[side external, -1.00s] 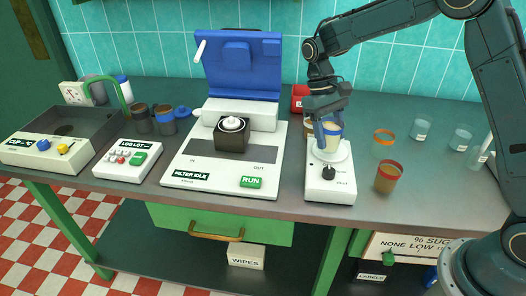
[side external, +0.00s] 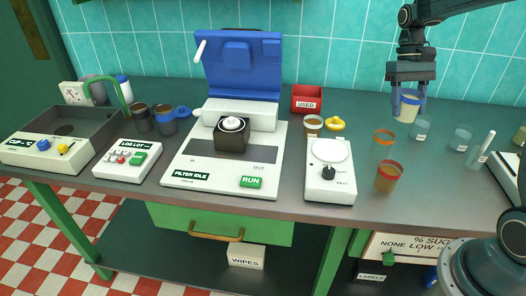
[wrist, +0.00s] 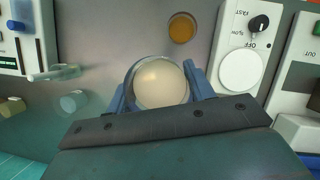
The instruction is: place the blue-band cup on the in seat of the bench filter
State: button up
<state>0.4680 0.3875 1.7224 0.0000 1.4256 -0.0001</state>
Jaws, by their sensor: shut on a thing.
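My gripper (side external: 408,107) is shut on a cup of cream-coloured liquid (side external: 407,113), upright at the back right; its height above the bench is unclear. The wrist view shows this cup (wrist: 160,82) between my blue fingers (wrist: 162,90), from above. My fingers cover its sides, so I cannot confirm a blue band. The bench filter (side external: 225,180) stands left of centre, its blue lid (side external: 240,65) raised. A black block with a white knob (side external: 231,133) sits in its middle. The in seat (side external: 203,153) is left of that block, with nothing visible on it.
The white stirrer (side external: 329,190) has an empty round plate. Orange-rimmed cups (side external: 384,142) and pale clear cups (side external: 420,131) stand to its right. Behind it are a brown-topped jar (side external: 313,124), a yellow lidded item (side external: 335,124) and a red USED bin (side external: 307,98).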

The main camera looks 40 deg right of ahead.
jog(key=s+d+r+m+y, duration=0.1)
jog(key=s+d+r+m, duration=0.2)
jog(key=s+d, duration=0.3)
jog(key=s+r, duration=0.1)
jog(key=s, duration=0.3)
jog(key=shift+d+m+t, duration=0.25)
jog(key=shift+m+t, duration=0.05)
jog(key=shift+t, duration=0.1)
jog(key=shift+f, duration=0.1)
notch_tip(320, 180, down, 20)
jog(key=shift+r, duration=0.1)
dwell(0.4)
jog(key=o, duration=1.1)
jog(key=shift+c, duration=0.2)
jog(key=v, duration=1.2)
